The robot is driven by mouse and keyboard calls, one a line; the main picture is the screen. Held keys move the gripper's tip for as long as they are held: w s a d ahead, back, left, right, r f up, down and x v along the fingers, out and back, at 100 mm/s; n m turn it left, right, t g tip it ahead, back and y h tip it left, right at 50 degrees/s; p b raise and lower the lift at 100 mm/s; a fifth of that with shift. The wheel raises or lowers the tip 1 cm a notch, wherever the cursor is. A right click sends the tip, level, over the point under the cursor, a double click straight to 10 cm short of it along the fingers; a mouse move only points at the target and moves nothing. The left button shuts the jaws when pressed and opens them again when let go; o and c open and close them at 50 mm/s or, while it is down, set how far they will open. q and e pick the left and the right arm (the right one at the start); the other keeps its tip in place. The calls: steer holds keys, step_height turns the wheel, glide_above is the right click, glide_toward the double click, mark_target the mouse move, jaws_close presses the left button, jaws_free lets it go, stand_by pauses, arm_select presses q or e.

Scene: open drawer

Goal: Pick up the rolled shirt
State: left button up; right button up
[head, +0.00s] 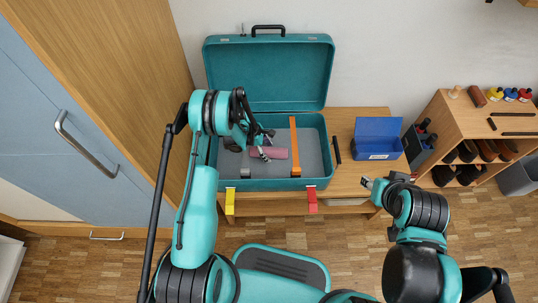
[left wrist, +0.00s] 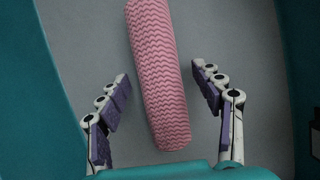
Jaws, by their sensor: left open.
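A pink rolled shirt (head: 277,153) with a wavy texture lies on the grey floor of an open teal suitcase (head: 270,184). In the left wrist view the rolled shirt (left wrist: 158,75) runs lengthwise, slightly tilted, between the fingers of my left gripper (left wrist: 160,85). The fingers are open, with a gap on each side of the roll. In the head view my left gripper (head: 262,146) is inside the suitcase at the roll's left end and partly hides it. My right gripper (head: 367,183) is right of the suitcase, away from the shirt; its jaws are too small to judge.
An orange strap (head: 295,147) crosses the suitcase right of the shirt. The suitcase lid (head: 285,70) stands open behind. A blue box (head: 377,140) and a black bar (head: 337,150) lie on the wooden table (head: 350,180). A shelf (head: 470,125) with shoes stands at right.

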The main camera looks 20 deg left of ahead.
arm_select(q)
steer(key=c, duration=1.4)
steer(key=shift+o, duration=0.2)
steer(key=shift+r, duration=0.15)
